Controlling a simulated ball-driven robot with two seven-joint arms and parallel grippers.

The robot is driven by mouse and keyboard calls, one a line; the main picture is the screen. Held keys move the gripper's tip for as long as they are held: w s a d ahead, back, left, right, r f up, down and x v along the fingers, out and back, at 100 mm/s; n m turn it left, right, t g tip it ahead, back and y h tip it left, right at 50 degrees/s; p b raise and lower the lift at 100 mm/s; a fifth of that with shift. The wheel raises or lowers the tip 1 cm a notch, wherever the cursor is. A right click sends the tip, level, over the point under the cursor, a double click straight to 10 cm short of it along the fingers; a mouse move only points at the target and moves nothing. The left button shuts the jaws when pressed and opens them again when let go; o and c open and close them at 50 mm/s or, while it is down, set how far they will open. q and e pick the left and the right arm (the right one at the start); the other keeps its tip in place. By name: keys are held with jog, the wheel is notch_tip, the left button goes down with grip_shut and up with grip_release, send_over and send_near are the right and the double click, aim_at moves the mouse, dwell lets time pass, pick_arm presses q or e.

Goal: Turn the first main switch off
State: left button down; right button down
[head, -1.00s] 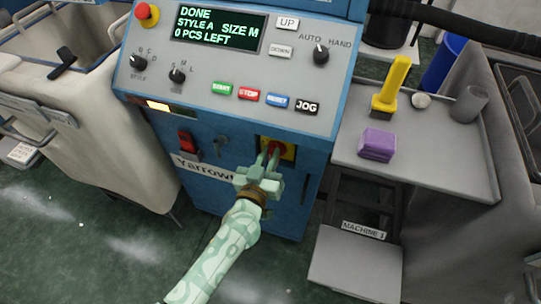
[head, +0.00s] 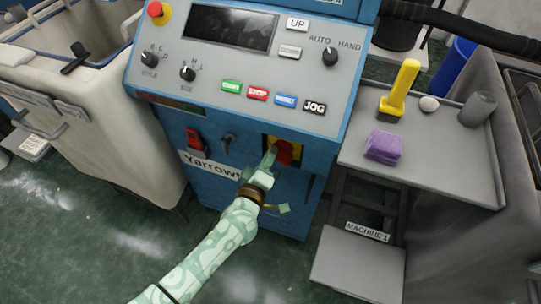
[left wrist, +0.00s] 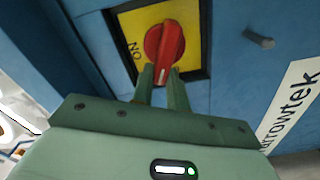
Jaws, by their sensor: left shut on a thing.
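The main switch is a red rotary knob (head: 285,153) on a yellow plate (head: 298,143), low on the front of the blue machine. My left gripper (head: 271,158) is at the knob, its fingers shut on it and partly hiding it. In the left wrist view the red knob (left wrist: 164,42) sits tilted between the tips of my left gripper (left wrist: 160,73). The yellow plate (left wrist: 130,22) shows the word ON beside the knob there. The machine's display (head: 230,28) is dark. My right gripper is not in view.
Left of the main switch are another red switch (head: 195,140) and a small dark key-like part (head: 228,141). A cream bin (head: 100,130) stands at left.

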pick_arm(q)
jog(key=n, duration=0.2)
jog(key=f+n+b, duration=0.1)
jog(key=n, duration=0.2)
jog(key=shift+a+f, duration=0.1)
jog(key=shift+f, duration=0.05)
dwell(0.4)
jog(key=c, duration=1.4)
grip_release()
jog(key=p+v, duration=0.3)
jog(key=v, duration=1.3)
jog(key=shift+s+p, duration=0.15)
jog(key=shift+p, duration=0.15)
